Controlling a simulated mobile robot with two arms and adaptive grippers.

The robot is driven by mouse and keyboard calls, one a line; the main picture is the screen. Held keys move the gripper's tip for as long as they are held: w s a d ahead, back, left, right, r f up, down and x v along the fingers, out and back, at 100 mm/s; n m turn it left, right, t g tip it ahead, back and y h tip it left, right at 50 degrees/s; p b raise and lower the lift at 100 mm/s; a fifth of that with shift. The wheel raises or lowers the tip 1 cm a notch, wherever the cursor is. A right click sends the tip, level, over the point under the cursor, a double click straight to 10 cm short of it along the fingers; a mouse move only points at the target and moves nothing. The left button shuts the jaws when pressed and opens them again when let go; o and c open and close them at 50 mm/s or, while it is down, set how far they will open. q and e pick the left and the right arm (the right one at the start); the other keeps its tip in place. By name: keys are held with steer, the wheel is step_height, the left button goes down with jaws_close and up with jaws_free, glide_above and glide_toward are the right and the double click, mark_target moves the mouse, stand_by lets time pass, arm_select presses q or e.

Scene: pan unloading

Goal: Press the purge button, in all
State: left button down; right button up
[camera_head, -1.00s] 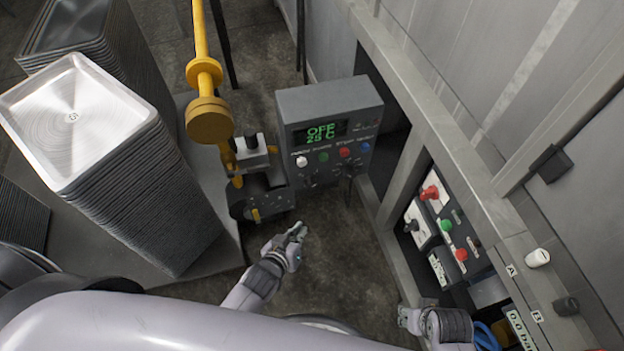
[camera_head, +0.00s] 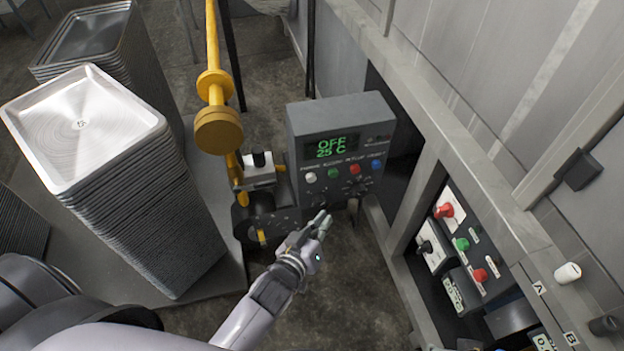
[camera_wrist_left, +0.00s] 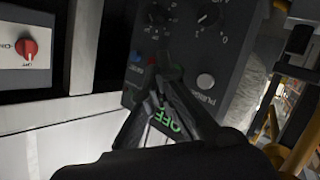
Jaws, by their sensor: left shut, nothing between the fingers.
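The purge button is the round white button (camera_head: 310,178) at the left end of the button row on a grey control box (camera_head: 335,112). The box display reads OFF, 25 C. In the left wrist view the white button (camera_wrist_left: 205,81) stands beside its PURGE label. My left gripper (camera_head: 322,220) is shut and empty. In the head view it is below the button row, apart from the white button. In the left wrist view my left gripper's fingertips (camera_wrist_left: 160,75) appear in front of the box, to the left of the white button; the exact gap cannot be told. My right gripper is not in view.
Green (camera_head: 333,173), red (camera_head: 355,169) and blue (camera_head: 377,165) buttons share the row. A yellow pipe (camera_head: 213,60) rises left of the box. Stacked metal pans (camera_head: 130,190) stand at left. A recessed switch panel (camera_head: 462,240) is at right.

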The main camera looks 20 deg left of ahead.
mark_target(311, 178)
arm_select(q)
steer(key=w+a, duration=0.4)
steer(key=w, duration=0.3)
steer(key=shift+a+b, duration=0.3)
steer(key=shift+a, duration=0.05)
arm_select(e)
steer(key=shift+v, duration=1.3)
arm_select(q)
steer(key=shift+w+a, duration=0.1)
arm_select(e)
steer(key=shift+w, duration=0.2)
arm_select(q)
steer(key=shift+w+a, duration=0.15)
steer(key=shift+w, duration=0.05)
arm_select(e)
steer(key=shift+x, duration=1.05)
